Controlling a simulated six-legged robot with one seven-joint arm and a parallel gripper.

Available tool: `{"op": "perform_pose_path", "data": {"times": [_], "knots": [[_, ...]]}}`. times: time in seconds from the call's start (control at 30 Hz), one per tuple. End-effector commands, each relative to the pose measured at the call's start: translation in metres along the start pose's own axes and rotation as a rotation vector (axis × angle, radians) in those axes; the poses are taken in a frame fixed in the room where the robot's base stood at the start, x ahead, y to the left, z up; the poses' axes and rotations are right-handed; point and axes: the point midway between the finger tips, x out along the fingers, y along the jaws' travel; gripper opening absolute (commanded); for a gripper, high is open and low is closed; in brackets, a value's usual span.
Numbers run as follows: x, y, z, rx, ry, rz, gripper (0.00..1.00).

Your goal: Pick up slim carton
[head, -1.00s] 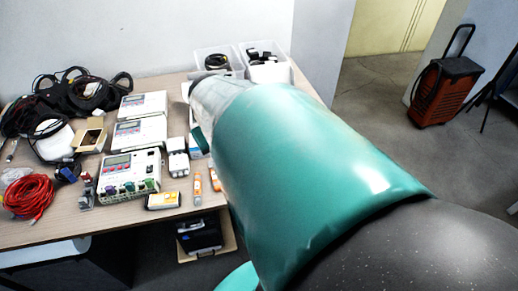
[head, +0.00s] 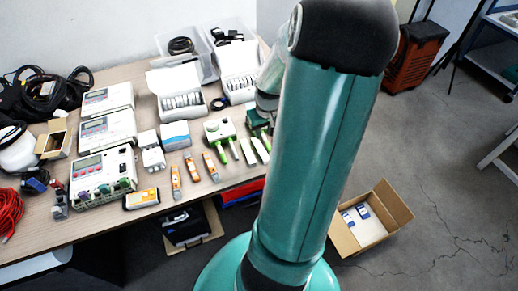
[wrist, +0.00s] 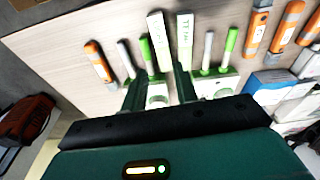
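Two slim cartons, white with green ends or markings, lie side by side on the table; in the wrist view they are the left one (wrist: 159,42) and the right one (wrist: 184,42). In the head view the slim cartons show small near the table's right edge (head: 247,151). My gripper (wrist: 159,76) is open in the wrist view, with its two dark green fingers apart and the cartons just beyond the tips. No carton is clearly held. In the head view my gripper (head: 259,117) is partly hidden behind my arm.
White devices with green-tipped probes (head: 220,131) lie beside the cartons. Orange and grey testers (head: 193,166) lie to the left. White boxes (head: 177,92) and a blue-white box (head: 175,136) stand behind. An open cardboard box (head: 383,218) is on the floor at right.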

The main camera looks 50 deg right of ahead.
Motion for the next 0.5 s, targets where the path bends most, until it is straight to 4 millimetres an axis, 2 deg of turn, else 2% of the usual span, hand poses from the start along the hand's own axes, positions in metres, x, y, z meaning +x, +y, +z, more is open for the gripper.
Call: {"op": "perform_pose_path", "data": {"times": [0.03,0.2,0.5], "knots": [[0.011,-0.002,0.0,-0.003,-0.004,-0.005,0.29],[0.042,-0.002,-0.001,-0.004,-0.003,-0.003,0.29],[0.068,-0.002,-0.003,-0.002,-0.003,-0.001,0.29]]}}
